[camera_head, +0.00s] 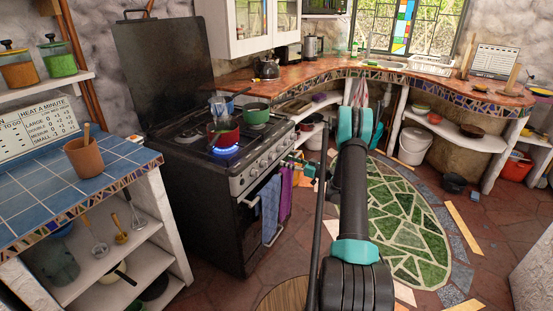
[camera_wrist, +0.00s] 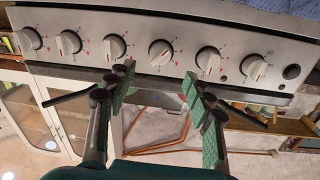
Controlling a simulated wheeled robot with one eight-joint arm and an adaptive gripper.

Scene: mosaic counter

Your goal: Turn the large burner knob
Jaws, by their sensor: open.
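The stove (camera_head: 215,190) stands at the left of the head view, with a row of several silver knobs on its front panel. The wrist view shows these knobs from close up, each with red marks beside it. I cannot tell which one is the large burner knob. My gripper (camera_wrist: 158,92) is open and empty in front of the panel. A middle knob (camera_wrist: 160,52) sits between and beyond the fingertips, apart from them. In the head view my gripper (camera_head: 303,167) is beside the right end of the panel, partly hidden by my arm.
A blue flame burns under a red pot (camera_head: 223,135); a green pot (camera_head: 256,113) stands behind it. Blue (camera_head: 269,208) and purple (camera_head: 286,192) towels hang on the oven front. A black button (camera_wrist: 291,72) is at the panel's right end in the wrist view.

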